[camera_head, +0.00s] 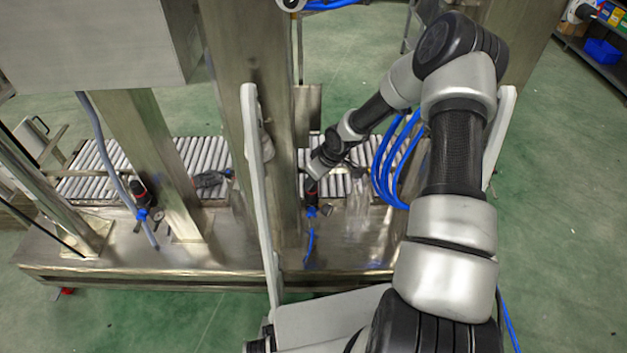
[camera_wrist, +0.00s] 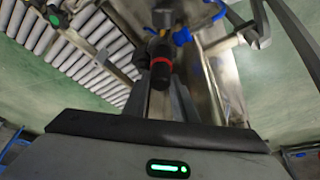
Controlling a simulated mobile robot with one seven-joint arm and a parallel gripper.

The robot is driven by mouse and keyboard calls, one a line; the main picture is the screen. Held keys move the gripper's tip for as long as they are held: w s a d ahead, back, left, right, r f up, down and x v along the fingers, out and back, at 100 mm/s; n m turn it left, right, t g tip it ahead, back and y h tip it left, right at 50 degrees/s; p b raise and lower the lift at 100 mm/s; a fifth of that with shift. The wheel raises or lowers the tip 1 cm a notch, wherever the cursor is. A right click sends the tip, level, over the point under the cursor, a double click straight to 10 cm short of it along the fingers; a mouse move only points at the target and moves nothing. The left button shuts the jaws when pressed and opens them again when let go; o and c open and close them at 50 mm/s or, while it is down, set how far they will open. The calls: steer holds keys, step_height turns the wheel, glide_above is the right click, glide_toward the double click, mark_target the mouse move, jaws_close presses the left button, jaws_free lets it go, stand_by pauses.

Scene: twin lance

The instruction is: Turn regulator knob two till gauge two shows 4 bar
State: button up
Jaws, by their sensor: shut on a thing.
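In the head view, a regulator with a black and red knob (camera_head: 310,187) stands on the steel bench right of the central post. A small round gauge (camera_head: 326,210) sits beside it, its dial too small to read. My gripper (camera_head: 313,176) reaches down onto this knob from above. In the wrist view, the black knob with a red ring (camera_wrist: 161,64) is at the ends of my gripper's fingers (camera_wrist: 160,82), which are shut on it. A second regulator knob (camera_head: 139,189) with its gauge (camera_head: 158,213) stands further left. No number labels can be read.
A roller conveyor (camera_head: 205,155) runs behind the regulators. Blue hoses (camera_head: 385,165) hang beside the arm, and a blue tube (camera_head: 309,242) leaves the right regulator. The green floor in front is clear.

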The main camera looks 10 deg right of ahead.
steer(key=o, duration=1)
steer(key=shift+o, duration=0.2)
steer(key=shift+r, duration=0.1)
steer(key=p+v, duration=0.4)
steer(key=v, duration=1.3)
steer(key=shift+p, duration=0.3)
steer(key=shift+d+r, duration=0.1)
